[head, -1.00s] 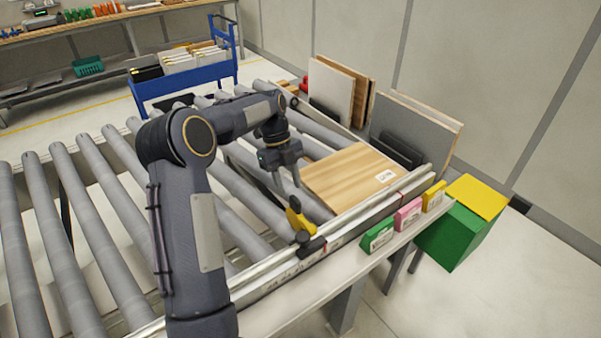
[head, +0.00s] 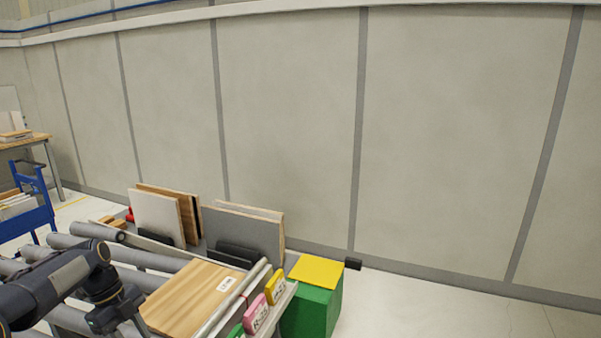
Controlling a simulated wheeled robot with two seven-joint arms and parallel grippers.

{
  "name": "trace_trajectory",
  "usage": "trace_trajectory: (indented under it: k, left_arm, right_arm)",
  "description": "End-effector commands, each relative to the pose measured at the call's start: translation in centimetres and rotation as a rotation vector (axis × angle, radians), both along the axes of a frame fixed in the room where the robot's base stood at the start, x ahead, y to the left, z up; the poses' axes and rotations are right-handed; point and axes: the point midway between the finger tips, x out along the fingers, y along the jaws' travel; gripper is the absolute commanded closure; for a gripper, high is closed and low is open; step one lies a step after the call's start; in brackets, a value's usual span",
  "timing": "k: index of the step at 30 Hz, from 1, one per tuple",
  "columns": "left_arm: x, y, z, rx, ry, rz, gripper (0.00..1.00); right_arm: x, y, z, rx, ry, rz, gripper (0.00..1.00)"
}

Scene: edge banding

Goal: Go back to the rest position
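One of my arms comes in from the lower left in the head view, and its gripper (head: 125,318) hangs over the rollers just left of a wooden panel (head: 190,297). The fingertips are cut off by the bottom edge, so I cannot tell whether it is open or shut. The panel lies flat on the roller conveyor (head: 140,258) with a white label (head: 226,284) on it. My other gripper is not in view.
Upright boards (head: 240,232) stand in racks behind the panel. Pink (head: 256,312) and yellow (head: 275,287) blocks sit along the conveyor edge. A green bin with a yellow top (head: 317,270) stands to the right. Open floor (head: 440,305) lies beyond it, before the wall.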

Motion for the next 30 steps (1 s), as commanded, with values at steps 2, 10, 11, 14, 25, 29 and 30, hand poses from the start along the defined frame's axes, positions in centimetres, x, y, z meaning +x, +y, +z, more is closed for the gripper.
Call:
trace_trajectory:
  k: [2,10,11,14,25,29,30]
  left_arm:
    - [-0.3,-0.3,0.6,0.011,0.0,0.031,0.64]
    - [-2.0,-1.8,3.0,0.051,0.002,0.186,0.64]
    - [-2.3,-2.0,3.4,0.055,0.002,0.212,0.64]
    - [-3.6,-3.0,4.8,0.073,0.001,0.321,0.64]
    - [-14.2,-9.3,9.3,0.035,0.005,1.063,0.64]
    - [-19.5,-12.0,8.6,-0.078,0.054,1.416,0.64]
    - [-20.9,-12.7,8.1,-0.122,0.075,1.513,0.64]
  right_arm:
    - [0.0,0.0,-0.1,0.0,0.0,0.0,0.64]
    - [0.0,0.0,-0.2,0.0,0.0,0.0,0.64]
    - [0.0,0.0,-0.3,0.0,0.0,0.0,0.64]
    - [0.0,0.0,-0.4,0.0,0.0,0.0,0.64]
    - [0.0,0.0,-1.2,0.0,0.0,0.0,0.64]
    - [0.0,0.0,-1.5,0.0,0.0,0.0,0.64]
    - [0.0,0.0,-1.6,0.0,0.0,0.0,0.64]
